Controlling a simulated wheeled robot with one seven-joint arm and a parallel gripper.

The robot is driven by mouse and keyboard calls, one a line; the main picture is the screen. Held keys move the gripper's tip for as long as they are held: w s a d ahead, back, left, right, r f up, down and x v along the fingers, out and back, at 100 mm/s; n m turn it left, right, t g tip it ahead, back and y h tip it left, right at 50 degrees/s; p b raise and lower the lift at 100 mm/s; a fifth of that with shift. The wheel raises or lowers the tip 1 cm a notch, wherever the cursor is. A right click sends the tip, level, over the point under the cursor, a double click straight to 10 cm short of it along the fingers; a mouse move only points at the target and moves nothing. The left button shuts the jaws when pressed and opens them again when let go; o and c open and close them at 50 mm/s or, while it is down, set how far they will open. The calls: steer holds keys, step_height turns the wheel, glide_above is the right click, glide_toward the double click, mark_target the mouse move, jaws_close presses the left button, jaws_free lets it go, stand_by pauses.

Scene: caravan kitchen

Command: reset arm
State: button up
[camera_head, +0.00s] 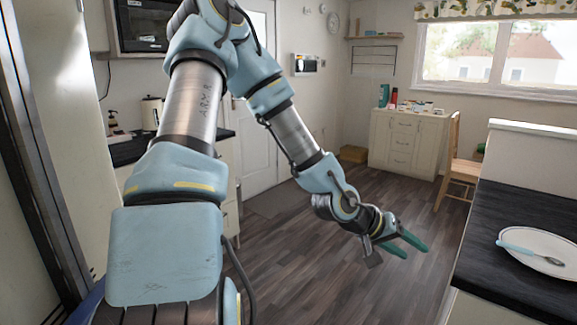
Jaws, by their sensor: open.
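My arm (193,105) rises from the lower left, bends at the top and reaches down and to the right, in front of the open floor. My gripper (408,246) is at its end, with green fingers that are apart and nothing between them. It hangs in the air left of the dark counter, touching nothing that I can see.
At the right, a dark counter (515,225) bears a white plate (552,265) with a light-blue-handled utensil (520,249) on it. A wooden chair (460,170) and a drawer cabinet (405,145) stand at the back. The wooden floor (300,270) in the middle is clear.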

steer(key=w+a+f+y, duration=0.2)
steer(key=a+y, duration=0.1)
steer(key=a, duration=0.5)
steer(key=w+a+f+y, duration=0.1)
steer(key=a+y, duration=0.3)
steer(key=a, duration=0.5)
steer(key=s+a+r+n+y, duration=0.1)
steer(key=s+a+r, duration=0.1)
steer(key=a, duration=0.6)
steer(key=s+a+r+n+y, duration=0.2)
steer(key=a+r, duration=0.3)
steer(key=a, duration=0.2)
steer(key=shift+s+a+r, duration=0.25)
steer(key=shift+s+a, duration=0.1)
steer(key=shift+a, duration=0.05)
